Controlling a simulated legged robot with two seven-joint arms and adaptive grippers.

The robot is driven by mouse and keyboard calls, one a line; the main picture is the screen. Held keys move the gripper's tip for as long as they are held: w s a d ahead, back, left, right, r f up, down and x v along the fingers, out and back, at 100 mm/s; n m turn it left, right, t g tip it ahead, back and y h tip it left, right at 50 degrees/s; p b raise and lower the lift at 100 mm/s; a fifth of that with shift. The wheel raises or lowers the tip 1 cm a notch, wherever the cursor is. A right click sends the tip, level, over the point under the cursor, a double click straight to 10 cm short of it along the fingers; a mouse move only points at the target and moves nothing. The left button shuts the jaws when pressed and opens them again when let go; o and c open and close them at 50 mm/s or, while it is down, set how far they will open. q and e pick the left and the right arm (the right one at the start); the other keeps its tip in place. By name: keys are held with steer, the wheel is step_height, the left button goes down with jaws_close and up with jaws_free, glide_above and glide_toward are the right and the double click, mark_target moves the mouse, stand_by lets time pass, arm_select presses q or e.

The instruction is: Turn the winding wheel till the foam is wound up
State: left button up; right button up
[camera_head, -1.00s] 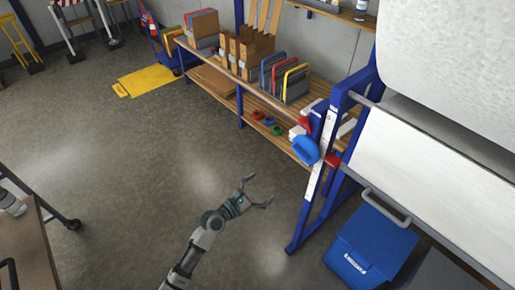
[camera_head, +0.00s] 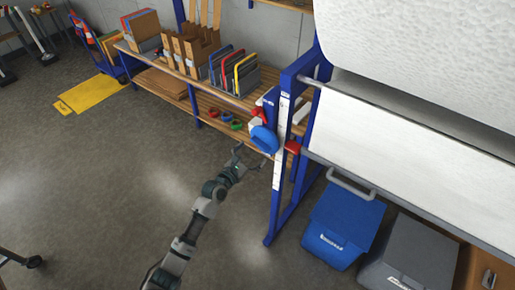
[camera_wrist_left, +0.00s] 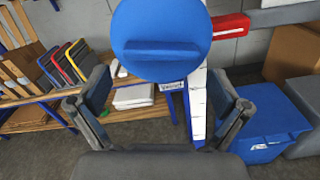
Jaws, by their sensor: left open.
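The blue winding wheel (camera_head: 264,139) is a disc on the side of the blue frame, next to a white upright strip. In the left wrist view the wheel (camera_wrist_left: 160,38) faces me, with a raised bar across it. My left gripper (camera_head: 251,158) is open and empty, just left of and below the wheel. In the wrist view its fingers (camera_wrist_left: 158,108) are spread wide below the disc, not around it. The white foam sheet (camera_head: 400,150) hangs from the big roll (camera_head: 420,40) at the right. My right gripper is not in view.
The blue frame (camera_head: 280,200) stands beside the wheel, with a red part (camera_head: 293,147) close by. A blue bin (camera_head: 340,225) and a grey bin (camera_head: 412,252) stand under the foam. A wooden shelf (camera_head: 200,95) is behind. The floor at left is open.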

mark_target(262, 142)
arm_select(q)
steer(key=x, duration=0.3)
steer(key=shift+w+d, duration=0.2)
steer(key=shift+d, duration=0.05)
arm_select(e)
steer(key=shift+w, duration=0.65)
arm_select(q)
steer(key=c, duration=0.8)
steer(key=shift+m, duration=0.3)
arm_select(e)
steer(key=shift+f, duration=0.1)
